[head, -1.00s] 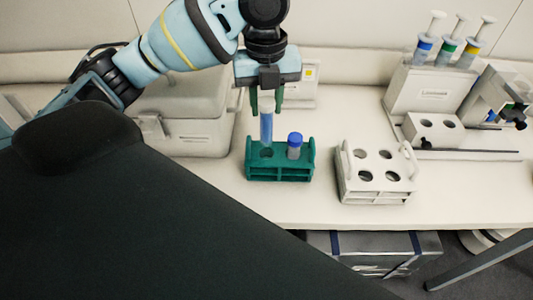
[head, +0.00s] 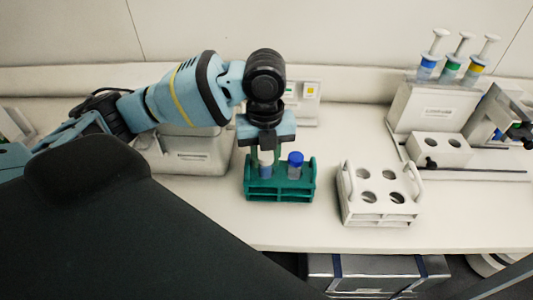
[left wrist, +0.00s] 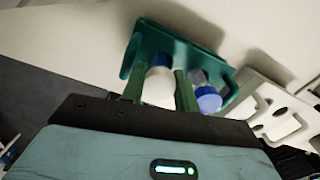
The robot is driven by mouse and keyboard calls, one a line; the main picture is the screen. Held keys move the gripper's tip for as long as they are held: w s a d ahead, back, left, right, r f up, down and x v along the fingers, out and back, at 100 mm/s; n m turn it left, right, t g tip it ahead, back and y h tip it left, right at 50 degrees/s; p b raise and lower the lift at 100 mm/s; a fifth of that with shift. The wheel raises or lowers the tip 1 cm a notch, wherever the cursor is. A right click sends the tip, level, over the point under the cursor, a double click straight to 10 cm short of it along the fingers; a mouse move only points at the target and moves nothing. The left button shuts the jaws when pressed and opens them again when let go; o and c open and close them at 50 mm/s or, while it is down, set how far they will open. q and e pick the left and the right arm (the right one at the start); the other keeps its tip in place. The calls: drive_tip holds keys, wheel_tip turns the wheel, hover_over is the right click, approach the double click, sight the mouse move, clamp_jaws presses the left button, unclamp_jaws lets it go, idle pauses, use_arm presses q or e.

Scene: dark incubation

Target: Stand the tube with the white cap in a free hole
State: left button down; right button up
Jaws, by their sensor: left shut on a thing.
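The tube with the white cap (head: 266,158) is upright at the left hole of the green rack (head: 280,196), its lower part hidden in the rack. My left gripper (head: 266,156) is shut on this tube, one green finger on each side near the cap. The white cap (left wrist: 159,88) also shows between the fingers in the left wrist view. A tube with a blue cap (head: 295,164) stands in the right hole of the green rack. It shows close beside my gripper in the left wrist view (left wrist: 207,98). My right gripper is not in view.
A white rack (head: 381,212) with several empty holes stands to the right. A grey case (head: 200,158) is behind and left of the green rack. At the back right are a white box (head: 430,108) with syringes and a small holder (head: 440,149).

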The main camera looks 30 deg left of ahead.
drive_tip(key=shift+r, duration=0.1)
use_arm(q)
drive_tip(key=c, duration=1.3)
unclamp_jaws()
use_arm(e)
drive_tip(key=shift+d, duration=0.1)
use_arm(q)
wheel_tip(320, 180, up, 12)
drive_tip(key=shift+r+p, duration=0.15)
drive_tip(key=shift+p, duration=0.7)
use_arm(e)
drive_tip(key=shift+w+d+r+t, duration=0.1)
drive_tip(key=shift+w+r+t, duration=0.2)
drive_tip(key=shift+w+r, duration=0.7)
